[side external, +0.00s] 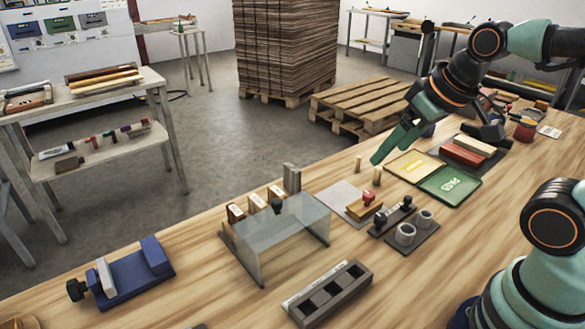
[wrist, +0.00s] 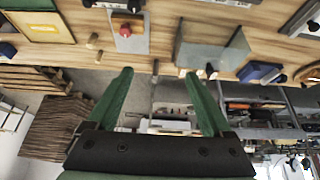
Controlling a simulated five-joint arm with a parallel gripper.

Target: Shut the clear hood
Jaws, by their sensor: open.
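The clear hood (side external: 285,236) stands on the wooden bench in the side external view. It is a see-through panel between greyish sides, with a dark knob (side external: 277,205) near its upper edge. I cannot tell for sure how far its cover is tilted. The hood also shows at the top of the wrist view (wrist: 212,55), with the knob (wrist: 210,70) at its edge. My gripper (side external: 384,152) is above the bench, to the right of the hood and well apart from it. Its green fingers (wrist: 158,73) are spread, with nothing between them.
Several stamps (side external: 255,202) stand behind the hood. A blue clamp-like fixture (side external: 135,272) lies left, and a dark slotted block (side external: 328,292) in front.

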